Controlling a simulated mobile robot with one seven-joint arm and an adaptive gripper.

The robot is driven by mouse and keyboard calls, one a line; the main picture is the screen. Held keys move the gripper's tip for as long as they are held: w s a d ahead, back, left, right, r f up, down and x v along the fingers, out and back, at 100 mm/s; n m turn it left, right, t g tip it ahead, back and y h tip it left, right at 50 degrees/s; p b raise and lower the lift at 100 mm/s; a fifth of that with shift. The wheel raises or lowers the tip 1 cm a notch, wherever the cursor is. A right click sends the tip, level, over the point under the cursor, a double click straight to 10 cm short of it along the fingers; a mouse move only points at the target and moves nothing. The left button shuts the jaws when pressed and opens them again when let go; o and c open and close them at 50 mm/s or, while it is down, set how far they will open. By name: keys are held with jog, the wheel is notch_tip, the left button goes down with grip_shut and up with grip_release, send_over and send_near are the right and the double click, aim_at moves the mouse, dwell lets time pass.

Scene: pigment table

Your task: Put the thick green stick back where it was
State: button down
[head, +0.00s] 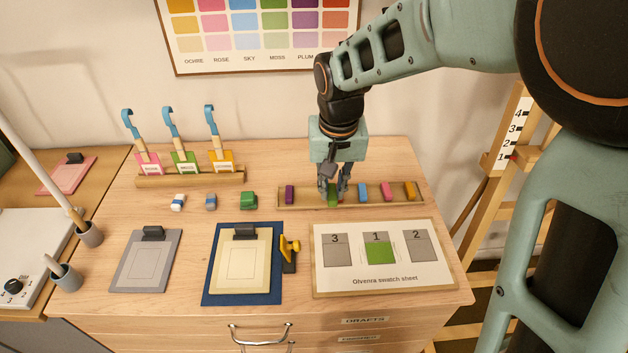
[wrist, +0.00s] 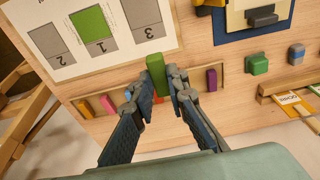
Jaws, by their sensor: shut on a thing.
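The thick green stick (head: 333,196) is upright between the fingertips of my gripper (head: 335,188). It also shows in the wrist view (wrist: 156,74), held by both fingers of my gripper (wrist: 157,84). My gripper points down at the long wooden tray (head: 300,203), in the stretch between a purple stick (head: 289,194) and a blue stick (head: 362,193). The green stick's lower end appears at the tray; I cannot tell whether it touches the tray floor. A pink stick (head: 387,190) and an orange stick (head: 409,190) stand farther right in the tray.
The swatch sheet (head: 385,285) lies in front of the tray, with square 1 (head: 380,252) filled green. A green block (head: 248,200) sits left of the tray. A clipboard on a blue mat (head: 213,290) and a yellow-handled tool (head: 290,248) lie front left.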

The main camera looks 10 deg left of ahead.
jog(key=w+a+f+p, duration=0.2)
jog(key=w+a+f, duration=0.15)
jog(key=w, duration=0.25)
send_over(314, 195)
jog(key=s, duration=0.2)
jog(key=f, duration=0.5)
jog(key=shift+w+d, duration=0.2)
jog(key=shift+d, duration=0.1)
jog(key=shift+w+a+f+p, duration=0.2)
jog(key=shift+w+f+p, duration=0.15)
jog(key=shift+f, duration=0.1)
jog(key=shift+f+p, duration=0.35)
jog(key=shift+f, duration=1.45)
jog(key=c, duration=1.9)
grip_release()
jog(key=shift+w, duration=0.1)
jog(key=shift+r, duration=0.55)
notch_tip(314, 195, up, 11)
jog(key=s+b, duration=0.1)
jog(key=shift+s+d, duration=0.2)
jog(key=shift+s, duration=0.2)
